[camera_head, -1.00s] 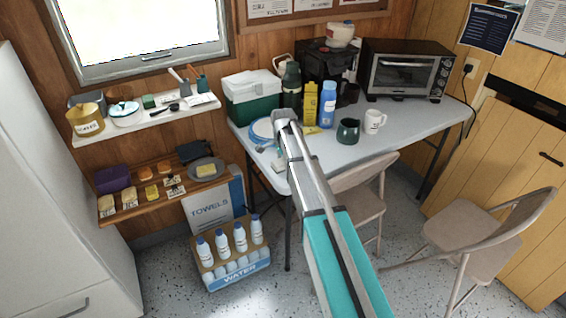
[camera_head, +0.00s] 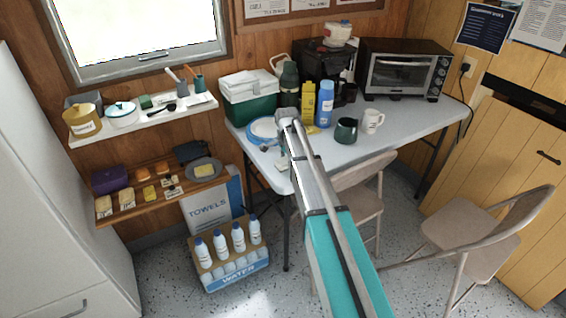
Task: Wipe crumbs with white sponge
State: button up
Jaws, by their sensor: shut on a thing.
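My gripper (camera_head: 283,155) points down from the end of my arm, low over the left end of the grey table (camera_head: 330,155). It is shut on a small pale block, the white sponge (camera_head: 281,164), which is mostly hidden and close to the tabletop near its front left edge. I cannot tell whether the sponge touches the table. Crumbs are too small to make out.
A blue-rimmed plate (camera_head: 262,129) lies just left of my arm. A green-and-white cooler (camera_head: 250,98), a yellow bottle (camera_head: 308,102), a blue bottle (camera_head: 325,104), a dark green mug (camera_head: 346,131) and a white mug (camera_head: 372,121) stand behind. A folding chair (camera_head: 362,185) is at the front.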

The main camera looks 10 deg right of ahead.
jog(key=shift+w+d, duration=0.15)
jog(key=shift+d, duration=0.4)
jog(key=shift+w+d, duration=0.25)
jog(key=shift+d, duration=0.6)
jog(key=shift+w+d, duration=0.25)
jog(key=shift+d, duration=0.55)
jog(key=shift+w+d, duration=0.3)
jog(key=shift+d, duration=0.5)
jog(key=shift+w+d, duration=0.3)
jog(key=shift+d, duration=0.5)
jog(key=shift+w+d+f, duration=0.1)
jog(key=shift+w+d, duration=0.15)
jog(key=shift+d, duration=0.6)
jog(key=shift+w+d, duration=0.25)
jog(key=shift+d, duration=0.55)
